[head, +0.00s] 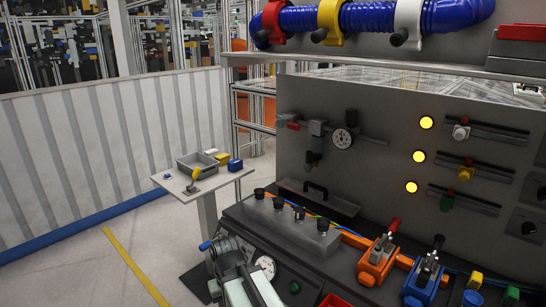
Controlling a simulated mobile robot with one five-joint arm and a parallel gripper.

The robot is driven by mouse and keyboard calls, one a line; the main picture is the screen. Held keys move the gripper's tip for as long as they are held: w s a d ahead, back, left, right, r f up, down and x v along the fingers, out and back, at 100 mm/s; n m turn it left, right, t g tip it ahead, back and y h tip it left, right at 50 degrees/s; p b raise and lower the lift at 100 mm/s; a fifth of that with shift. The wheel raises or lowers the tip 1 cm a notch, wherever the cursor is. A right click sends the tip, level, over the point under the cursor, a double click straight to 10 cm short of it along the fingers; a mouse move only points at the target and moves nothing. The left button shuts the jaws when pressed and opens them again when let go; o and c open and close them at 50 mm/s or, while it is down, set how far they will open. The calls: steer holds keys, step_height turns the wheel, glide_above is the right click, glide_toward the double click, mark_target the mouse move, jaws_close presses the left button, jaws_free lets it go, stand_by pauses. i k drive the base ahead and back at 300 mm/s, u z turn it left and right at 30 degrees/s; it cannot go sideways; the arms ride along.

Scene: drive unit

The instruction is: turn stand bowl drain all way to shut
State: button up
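A small pale stand (226,178) stands left of the grey machine. A grey, open rectangular bowl (185,164) sits on its top. A small yellow handle (196,173) shows at the bowl's front side, above a small metal fitting on the stand top. It looks like the drain's handle, and it is too small to tell how far it is turned. My gripper (224,246) appears at the bottom, below and in front of the stand and apart from the handle. Its fingers are not clear enough to tell whether they are open or shut.
A yellow block (222,158) and a blue block (235,165) lie right of the bowl. The machine bench (292,228) with knobs, orange and blue clamps and a gauge fills the right. Open floor (85,275) lies left, before a ribbed wall (85,150).

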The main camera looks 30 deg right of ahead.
mark_target(309, 164)
steer(key=u, duration=0.25)
steer(key=i, duration=1.35)
steer(key=z, duration=0.5)
steer(key=k, duration=0.8)
steer(key=z, duration=0.3)
steer(key=i, duration=0.3)
steer(key=u, duration=0.15)
